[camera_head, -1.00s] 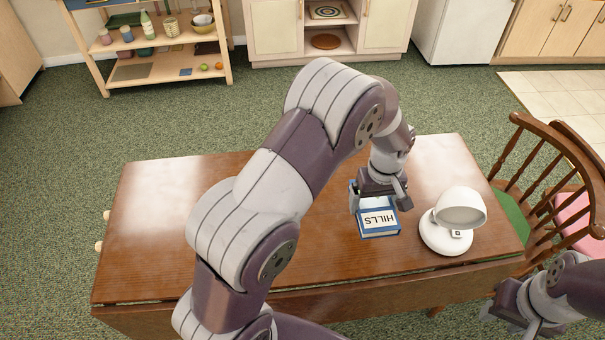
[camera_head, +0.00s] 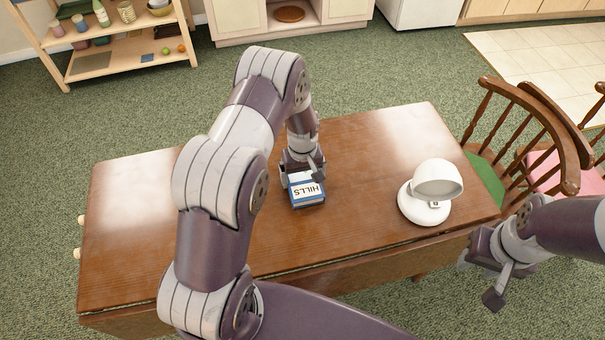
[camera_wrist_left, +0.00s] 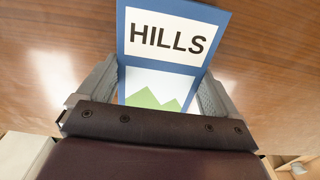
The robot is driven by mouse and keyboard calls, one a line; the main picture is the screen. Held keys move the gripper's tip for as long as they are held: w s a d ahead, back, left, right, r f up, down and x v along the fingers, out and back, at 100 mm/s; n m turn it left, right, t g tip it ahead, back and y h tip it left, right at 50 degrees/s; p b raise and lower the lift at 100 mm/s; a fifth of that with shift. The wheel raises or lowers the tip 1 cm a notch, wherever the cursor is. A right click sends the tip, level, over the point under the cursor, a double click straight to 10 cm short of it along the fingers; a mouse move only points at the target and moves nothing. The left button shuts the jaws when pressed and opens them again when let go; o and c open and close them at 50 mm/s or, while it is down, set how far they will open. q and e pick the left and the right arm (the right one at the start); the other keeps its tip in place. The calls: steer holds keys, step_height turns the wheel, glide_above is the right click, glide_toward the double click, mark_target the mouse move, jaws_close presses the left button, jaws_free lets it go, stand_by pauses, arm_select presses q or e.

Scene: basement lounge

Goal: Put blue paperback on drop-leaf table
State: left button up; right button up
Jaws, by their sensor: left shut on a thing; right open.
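The blue paperback (camera_head: 309,200) has a white label reading HILLS and is at the middle of the drop-leaf table (camera_head: 140,230). My left gripper (camera_head: 303,178) is shut on it from above and behind. In the left wrist view, the paperback (camera_wrist_left: 172,75) lies between the two fingers (camera_wrist_left: 160,88), cover facing the camera, with wood behind it. I cannot tell whether the book touches the tabletop or is held just above it. My right gripper (camera_head: 485,280) is open and empty, off the table's front right corner.
A white lamp (camera_head: 420,210) stands on the table right of the book. Wooden chairs (camera_head: 530,130) are at the right end. A shelf unit (camera_head: 120,50) and white cabinets (camera_head: 235,18) stand at the back. The table's left half is largely clear.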

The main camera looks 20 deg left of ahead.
mark_target(302, 178)
arm_select(q)
steer(key=shift+f, duration=0.15)
steer(key=o, duration=0.8)
steer(key=shift+w+r, duration=0.1)
steer(key=shift+r, duration=0.4)
step_height(302, 178, up, 11)
steer(key=s+d+r+m, duration=0.2)
steer(key=s+r+m, duration=0.1)
steer(key=s, duration=0.5)
steer(key=s+d+r+m+t, duration=0.1)
steer(key=s+r+m, duration=0.3)
steer(key=s, duration=0.5)
steer(key=shift+s+d+r+m+b, duration=0.2)
steer(key=shift+d+r+m+b, duration=0.1)
steer(key=shift+d, duration=0.4)
